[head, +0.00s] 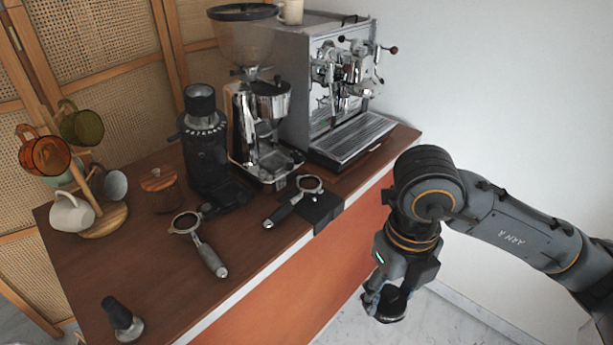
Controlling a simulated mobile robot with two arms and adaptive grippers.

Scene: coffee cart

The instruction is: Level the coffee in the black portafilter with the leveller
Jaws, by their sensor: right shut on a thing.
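A portafilter with a black handle (280,213) rests on the cart top, its basket end by a black mat at the front edge; its basket looks filled with brown coffee. A second portafilter with a greyer handle (212,259) lies to its left. My right gripper (384,303) is out past the cart's front edge, to the right of both portafilters. It is shut on a small dark round thing (392,305), which looks like the leveller; the fingers partly hide it. My left gripper is out of view.
A black mat (324,212) hangs over the front edge. A tamper (122,318) stands at the near left. Grinders (206,150) and an espresso machine (345,140) stand at the back. A mug tree (103,222) and a wooden-lidded jar (160,190) stand left.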

